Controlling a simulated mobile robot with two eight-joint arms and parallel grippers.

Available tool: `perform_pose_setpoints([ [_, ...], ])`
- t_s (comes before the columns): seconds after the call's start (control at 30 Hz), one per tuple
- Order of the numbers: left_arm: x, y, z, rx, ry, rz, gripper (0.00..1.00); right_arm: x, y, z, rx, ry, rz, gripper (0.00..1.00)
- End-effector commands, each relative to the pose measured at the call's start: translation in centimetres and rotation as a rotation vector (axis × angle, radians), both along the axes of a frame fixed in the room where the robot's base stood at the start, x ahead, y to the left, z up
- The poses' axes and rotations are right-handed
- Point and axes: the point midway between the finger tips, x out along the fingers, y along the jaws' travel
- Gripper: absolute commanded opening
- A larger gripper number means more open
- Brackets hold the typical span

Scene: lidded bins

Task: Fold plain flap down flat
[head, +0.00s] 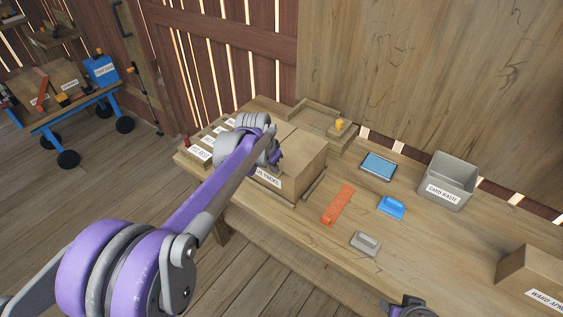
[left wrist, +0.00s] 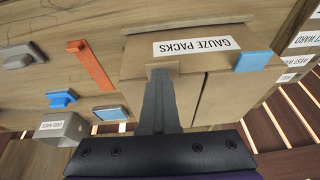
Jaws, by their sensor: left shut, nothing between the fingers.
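The cardboard box (head: 303,158) labelled gauze packs stands on the workbench. In the left wrist view its label side (left wrist: 140,46) shows upside down. Two plain tan top panels (left wrist: 215,98) lie nearly level, with a seam between them. A blue piece (left wrist: 253,61) sits at the box's upper edge by the label. A small tan strip (left wrist: 162,67) shows at my fingertips; I cannot tell if it is part of a flap. My left gripper (head: 277,160) is shut and empty over the box top; it also shows in the left wrist view (left wrist: 160,80). Contact is unclear. My arm hides part of the box.
Right of the box lie an orange strip (head: 337,205), a grey block (head: 365,243), a blue block (head: 391,207) and a tablet (head: 378,167). A grey bin (head: 448,180) stands behind. A wooden tray (head: 318,118) is behind the box. Another carton (head: 535,272) is far right.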

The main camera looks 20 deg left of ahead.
Motion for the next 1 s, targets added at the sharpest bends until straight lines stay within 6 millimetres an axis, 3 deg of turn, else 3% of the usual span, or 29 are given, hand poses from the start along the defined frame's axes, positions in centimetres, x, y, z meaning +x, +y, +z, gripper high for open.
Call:
perform_pose_setpoints([
  [0.17, -0.1, 0.0, -0.5, 0.0, 0.005, -0.001, 0.0, 0.0, 0.0, -0.1, 0.0, 0.001, 0.0, 0.45],
  [0.3, -0.1, 0.0, -0.6, 0.001, 0.006, -0.001, 0.2, 0.0, 0.0, -0.1, 0.0, 0.001, 0.0, 0.45],
  [0.53, -1.0, 0.3, -0.1, 0.001, 0.007, 0.0, 0.21, 0.0, 0.0, 0.0, 0.0, 0.0, 0.0, 0.45],
  [0.57, -1.3, 0.4, 0.0, 0.0, 0.006, 0.0, 0.3, 0.0, 0.0, 0.1, 0.0, -0.001, 0.0, 0.45],
  [0.6, -1.5, 0.5, 0.1, 0.0, 0.006, 0.0, 0.45, 0.1, 0.0, 0.2, 0.0, -0.001, 0.0, 0.45],
  [1.0, -4.2, 1.5, 1.5, 0.001, 0.004, 0.0, 0.45, 0.3, 0.0, 0.8, 0.0, -0.005, 0.0, 0.45],
])
